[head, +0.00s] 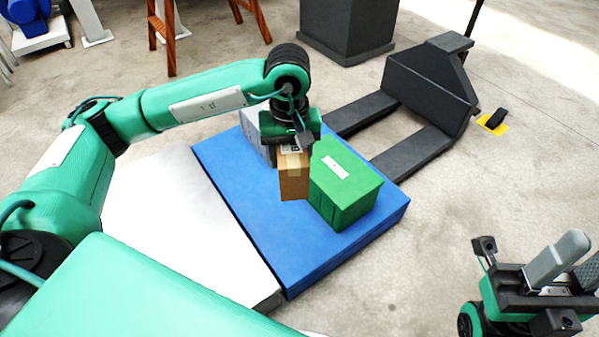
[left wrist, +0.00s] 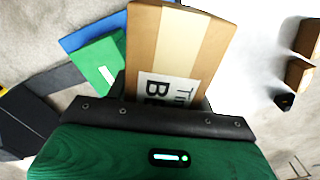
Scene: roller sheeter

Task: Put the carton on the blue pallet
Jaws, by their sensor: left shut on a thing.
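My left gripper (head: 291,150) is shut on the brown carton (head: 293,178), which hangs below it over the blue pallet (head: 240,215). I cannot tell whether the carton's underside touches the pallet. In the left wrist view the carton (left wrist: 205,40) fills the middle, with a pale tape strip and a printed label. A corner of the pallet (left wrist: 80,38) shows behind it.
A green box (head: 350,190) stands on the pallet just right of the carton. A grey box (head: 252,130) is behind my left gripper, partly hidden. A dark pallet jack (head: 425,90) stands behind. A pale platform (head: 160,225) adjoins the pallet's left. The pallet's front is clear.

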